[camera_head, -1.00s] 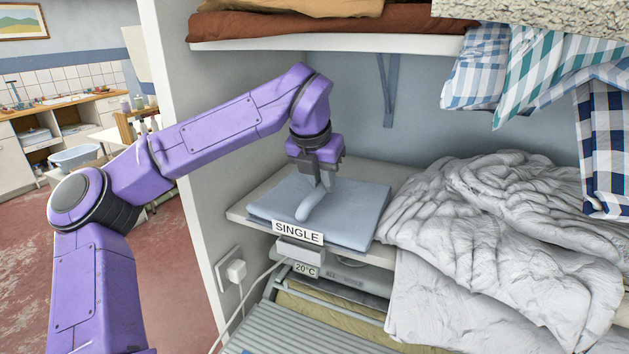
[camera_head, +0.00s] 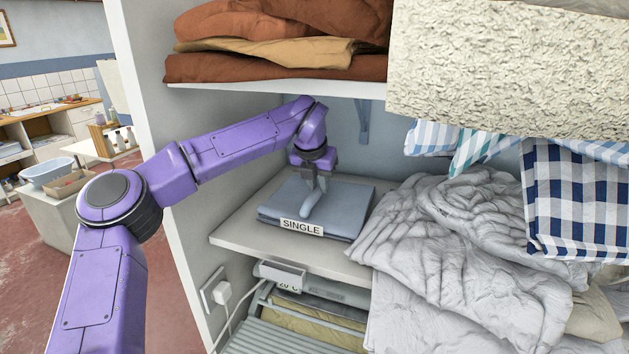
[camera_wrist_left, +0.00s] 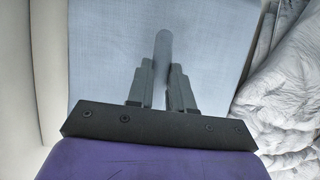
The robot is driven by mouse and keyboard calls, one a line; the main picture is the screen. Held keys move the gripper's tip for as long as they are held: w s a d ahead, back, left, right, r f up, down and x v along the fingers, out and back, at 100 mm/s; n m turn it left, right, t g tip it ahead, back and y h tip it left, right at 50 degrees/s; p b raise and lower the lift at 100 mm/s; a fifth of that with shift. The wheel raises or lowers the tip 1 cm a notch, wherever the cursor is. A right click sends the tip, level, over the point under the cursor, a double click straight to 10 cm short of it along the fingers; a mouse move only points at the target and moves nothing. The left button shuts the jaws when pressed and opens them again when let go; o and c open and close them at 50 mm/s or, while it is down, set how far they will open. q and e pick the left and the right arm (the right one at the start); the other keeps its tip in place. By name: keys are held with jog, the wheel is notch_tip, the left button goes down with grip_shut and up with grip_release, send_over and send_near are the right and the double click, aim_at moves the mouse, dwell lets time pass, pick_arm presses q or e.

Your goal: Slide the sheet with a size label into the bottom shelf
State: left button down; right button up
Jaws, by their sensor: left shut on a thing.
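A folded blue-grey sheet (camera_head: 345,205) with a white "SINGLE" label (camera_head: 301,227) on its front edge lies flat on a pale shelf (camera_head: 240,235). My left gripper (camera_head: 316,192) is above the sheet, pointing down. It is shut on a rounded grey-blue piece (camera_head: 314,203) that stands up from the sheet's top. In the left wrist view the sheet (camera_wrist_left: 110,50) fills the middle, and the left gripper's fingers (camera_wrist_left: 158,90) close around that piece. My right gripper does not show.
A crumpled white duvet (camera_head: 460,240) lies to the right of the sheet. Brown folded cloths (camera_head: 270,65) lie on the shelf above. Checked cloths (camera_head: 570,195) hang at the right. The rotary ironer (camera_head: 310,300) with a cord stands below the shelf. The cabinet's side wall (camera_head: 165,150) is close on the left.

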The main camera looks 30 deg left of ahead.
aim_at(313, 195)
pick_arm(q)
jog(key=shift+w+f, duration=0.15)
jog(key=shift+w, duration=0.15)
jog(key=shift+f, duration=0.2)
jog(key=c, duration=0.9)
grip_release()
jog(key=shift+c, duration=0.2)
jog(key=shift+s, duration=0.1)
jog(key=shift+b, duration=0.45)
jog(key=s+b, duration=0.2)
jog(key=s+d+b, duration=0.1)
jog(key=s+b, duration=0.1)
jog(key=shift+s+r+b, duration=0.1)
jog(key=shift+s+b, duration=0.2)
jog(key=s+b, duration=0.1)
jog(key=s, duration=0.1)
jog(key=s+d+b, duration=0.1)
jog(key=s, duration=0.1)
jog(key=s+b, duration=0.1)
jog(key=s, duration=0.2)
jog(key=shift+d+r, duration=0.35)
jog(key=shift+s+d+r, duration=0.1)
jog(key=shift+s, duration=0.15)
